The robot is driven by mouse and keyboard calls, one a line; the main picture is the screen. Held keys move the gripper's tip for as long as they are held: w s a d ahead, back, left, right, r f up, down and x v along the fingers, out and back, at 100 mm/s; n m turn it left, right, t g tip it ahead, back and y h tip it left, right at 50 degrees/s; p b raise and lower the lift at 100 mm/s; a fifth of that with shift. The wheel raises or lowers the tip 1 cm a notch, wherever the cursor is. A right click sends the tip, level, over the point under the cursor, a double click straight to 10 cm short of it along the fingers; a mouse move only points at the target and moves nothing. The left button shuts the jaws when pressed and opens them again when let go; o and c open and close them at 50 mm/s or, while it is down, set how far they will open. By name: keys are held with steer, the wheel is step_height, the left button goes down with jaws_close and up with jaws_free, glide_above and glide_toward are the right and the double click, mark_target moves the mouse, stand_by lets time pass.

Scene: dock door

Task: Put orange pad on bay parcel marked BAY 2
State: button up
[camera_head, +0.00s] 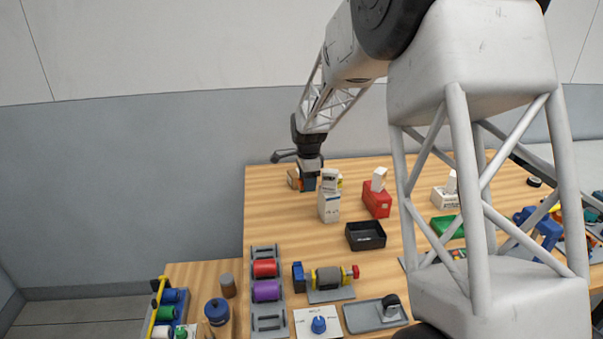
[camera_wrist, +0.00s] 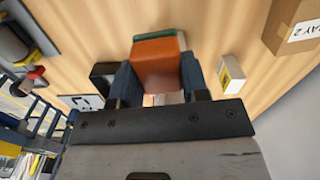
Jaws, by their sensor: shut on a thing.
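My gripper (camera_wrist: 158,80) is shut on the orange pad (camera_wrist: 157,62), which sits between its two dark blue fingers in the wrist view. A green edge (camera_wrist: 182,40) shows just behind the pad; I cannot tell whether they touch. The brown bay parcel (camera_wrist: 282,25) with a white BAY 2 label lies to the right of the pad, apart from it and partly cut off by the frame. In the head view my gripper (camera_head: 308,184) is at the table's far left, just right of the small brown parcel (camera_head: 293,178). The pad is mostly hidden there.
A white box (camera_head: 329,207) with a smaller one on top stands close by my gripper. A red box (camera_head: 377,202) and a black tray (camera_head: 366,246) are farther right. A grey rack with rollers (camera_head: 267,318) lies nearer. Bare wood (camera_head: 268,215) lies left of the white box.

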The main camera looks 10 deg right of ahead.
steer(key=w+d+r, duration=0.1)
steer(key=w, duration=1)
steer(key=w+r+m, duration=0.1)
steer(key=w+r, duration=0.1)
steer(key=w, duration=0.9)
steer(key=shift+w+d+r, duration=0.25)
steer(key=shift+w+d, duration=0.1)
steer(key=shift+w, duration=0.05)
steer(key=shift+f, duration=3.15)
steer(key=shift+f, duration=0.1)
steer(key=shift+f, duration=1.75)
steer(key=shift+f, duration=0.15)
steer(key=o, duration=0.9)
